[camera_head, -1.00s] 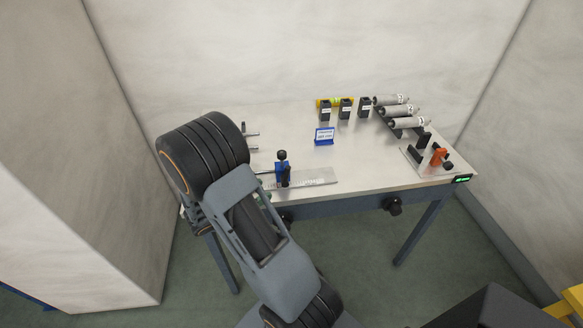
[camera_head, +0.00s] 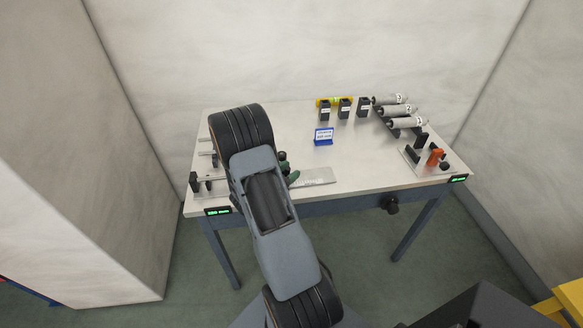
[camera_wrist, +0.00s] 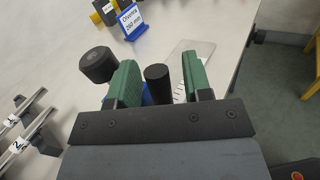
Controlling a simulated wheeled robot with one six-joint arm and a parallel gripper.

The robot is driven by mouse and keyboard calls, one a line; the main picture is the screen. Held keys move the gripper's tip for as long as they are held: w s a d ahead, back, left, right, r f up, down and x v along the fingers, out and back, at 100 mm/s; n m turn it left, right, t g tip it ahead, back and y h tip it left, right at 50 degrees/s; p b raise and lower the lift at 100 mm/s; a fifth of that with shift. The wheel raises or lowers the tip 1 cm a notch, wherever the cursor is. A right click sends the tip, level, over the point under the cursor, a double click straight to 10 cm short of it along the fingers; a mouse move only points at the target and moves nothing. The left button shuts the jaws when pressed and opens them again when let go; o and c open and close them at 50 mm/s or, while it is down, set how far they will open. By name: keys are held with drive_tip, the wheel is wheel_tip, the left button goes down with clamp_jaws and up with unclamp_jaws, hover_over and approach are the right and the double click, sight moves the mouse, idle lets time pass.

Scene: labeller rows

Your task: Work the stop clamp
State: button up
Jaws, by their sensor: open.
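The stop clamp is a blue block with a black upright post and a black round knob. In the wrist view its black post (camera_wrist: 157,84) stands between my gripper's (camera_wrist: 160,72) two green fingers, with space on both sides. The black knob (camera_wrist: 97,65) lies outside the left finger. Some blue of the clamp body (camera_wrist: 148,95) shows behind the post. In the head view a black knob (camera_head: 282,156) shows beside my green fingertip (camera_head: 293,178); my arm hides most of the clamp. The scaled metal plate (camera_head: 316,177) extends right of it. My gripper is open.
A blue sign (camera_head: 324,136) stands mid-table. Several black blocks (camera_head: 344,109) and grey rollers (camera_head: 407,122) stand at the back right. A fixture with an orange part (camera_head: 435,157) is at the right. Metal rods (camera_wrist: 22,140) lie left of my gripper.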

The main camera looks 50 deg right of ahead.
drive_tip(key=shift+d, duration=0.65)
clamp_jaws()
